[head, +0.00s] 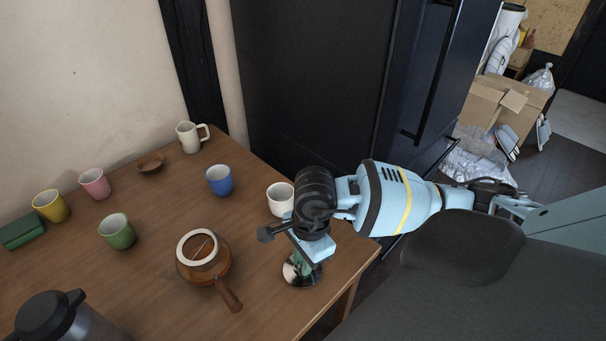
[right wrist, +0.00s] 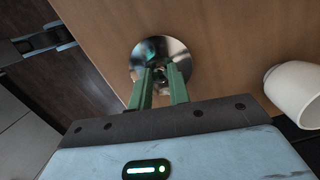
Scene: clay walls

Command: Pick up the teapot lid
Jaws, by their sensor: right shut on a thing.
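The teapot lid (head: 297,280) is a shiny round metal disc near the right edge of the wooden table. It also shows in the right wrist view (right wrist: 178,50), beyond the fingertips. My right gripper (head: 304,263) points down over the lid, and its green fingers (right wrist: 161,72) are shut on the lid's knob, which they mostly hide. I cannot tell whether the lid touches the table. The brown teapot (head: 190,272) stands open to the left of the lid, with a pale rim and its side handle pointing toward the lower right. My left gripper is not in view.
A white cup (head: 281,197) stands just behind my right gripper. Blue (head: 220,181), green (head: 117,232), pink (head: 95,184) and yellow (head: 50,206) cups, a cream mug (head: 189,138), a small brown dish (head: 150,163) and a dark-lidded jug (head: 50,318) share the table (head: 150,290).

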